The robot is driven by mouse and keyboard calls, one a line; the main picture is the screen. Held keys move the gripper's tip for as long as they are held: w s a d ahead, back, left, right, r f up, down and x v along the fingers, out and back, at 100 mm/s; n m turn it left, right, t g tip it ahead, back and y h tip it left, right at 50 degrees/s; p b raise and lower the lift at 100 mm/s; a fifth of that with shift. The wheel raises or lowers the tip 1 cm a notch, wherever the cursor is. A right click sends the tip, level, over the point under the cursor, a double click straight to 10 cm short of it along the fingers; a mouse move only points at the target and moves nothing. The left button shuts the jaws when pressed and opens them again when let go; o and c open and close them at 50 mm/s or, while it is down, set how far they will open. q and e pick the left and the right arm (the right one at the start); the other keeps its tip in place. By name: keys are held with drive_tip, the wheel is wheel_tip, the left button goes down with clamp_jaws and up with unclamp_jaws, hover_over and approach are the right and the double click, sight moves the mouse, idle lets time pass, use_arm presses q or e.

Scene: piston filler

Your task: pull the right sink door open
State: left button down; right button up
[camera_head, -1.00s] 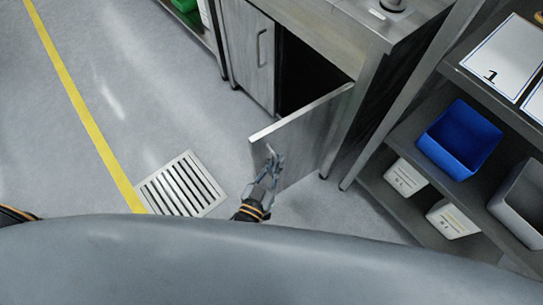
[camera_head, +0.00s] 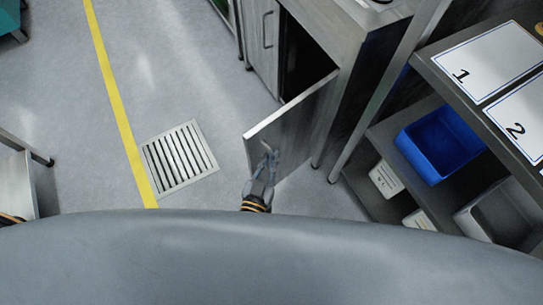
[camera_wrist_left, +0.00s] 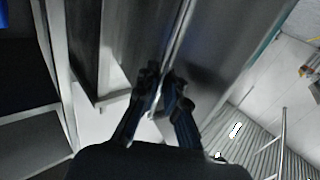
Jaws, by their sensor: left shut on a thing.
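The right sink door (camera_head: 298,125) is a grey metal panel. It stands swung out from the cabinet, with a dark opening behind it. My left gripper (camera_head: 268,158) is at the outer face of the door, near its free edge, and is shut on the door handle (camera_head: 265,146), which is mostly hidden by the fingers. In the left wrist view the two dark fingers (camera_wrist_left: 160,82) close together against the metal door (camera_wrist_left: 225,45).
The closed left sink door (camera_head: 263,40) has its own handle. A shelf with a blue bin (camera_head: 437,143) and white boxes (camera_head: 386,180) stands to the right. A floor drain (camera_head: 179,158) and yellow line (camera_head: 114,95) lie left. The floor beside the door is clear.

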use_arm(q)
drive_tip(key=shift+s+a+f, duration=0.2)
drive_tip(key=shift+f, duration=0.05)
drive_tip(key=c, duration=1.4)
unclamp_jaws()
drive_tip(key=shift+r, duration=0.1)
drive_tip(key=shift+r, duration=0.1)
drive_tip(key=v, duration=1.2)
